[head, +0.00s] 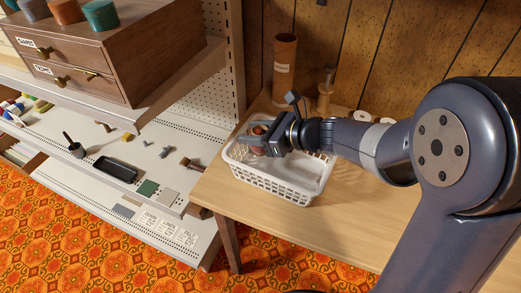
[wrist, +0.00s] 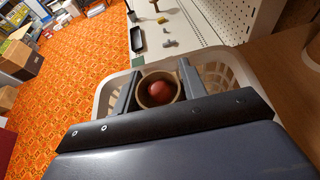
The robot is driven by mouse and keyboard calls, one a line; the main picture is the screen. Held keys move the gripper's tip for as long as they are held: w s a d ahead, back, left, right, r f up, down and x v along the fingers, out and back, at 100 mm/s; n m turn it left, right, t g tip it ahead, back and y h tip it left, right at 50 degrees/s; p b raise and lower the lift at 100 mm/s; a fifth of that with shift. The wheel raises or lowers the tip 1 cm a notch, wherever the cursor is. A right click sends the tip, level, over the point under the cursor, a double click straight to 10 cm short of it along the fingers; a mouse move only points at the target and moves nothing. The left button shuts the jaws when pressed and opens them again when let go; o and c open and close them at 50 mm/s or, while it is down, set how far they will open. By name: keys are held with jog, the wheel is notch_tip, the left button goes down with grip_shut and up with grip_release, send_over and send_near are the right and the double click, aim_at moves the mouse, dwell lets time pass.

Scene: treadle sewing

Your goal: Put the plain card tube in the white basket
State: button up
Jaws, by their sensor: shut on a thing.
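My gripper (head: 256,138) is shut on a round card tube (wrist: 146,99), seen end-on between the two fingers in the wrist view. A reddish round thing (wrist: 158,89) shows inside its open end. In the head view a small part of the held tube (head: 259,129) shows by the fingers; the gripper hides most of it. The white basket (head: 270,187) stands on the wooden table, and the gripper and tube are over or within its left part. I cannot tell whether the tube touches the basket floor. The basket also shows in the wrist view (wrist: 104,94).
A tall brown tube with a label (head: 284,65) stands at the table's back, beside a wooden spindle (head: 325,92). White spools (head: 361,116) lie right of the basket. A shelf with drawers (head: 75,65) and a black tray (head: 115,169) is at left. The table front is clear.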

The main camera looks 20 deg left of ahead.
jog(key=shift+f+b, duration=0.55)
jog(key=shift+f, duration=1.7)
jog(key=shift+f, duration=0.25)
jog(key=o, duration=0.9)
jog(key=shift+r, duration=0.1)
jog(key=shift+o, duration=0.2)
jog(key=shift+r, duration=0.1)
jog(key=shift+d+r, duration=0.15)
jog(key=shift+r, duration=0.05)
jog(key=p+v, duration=0.1)
jog(key=v, duration=1)
jog(key=shift+d+p, duration=0.4)
jog(key=shift+s+a, duration=0.1)
jog(key=shift+a, duration=0.05)
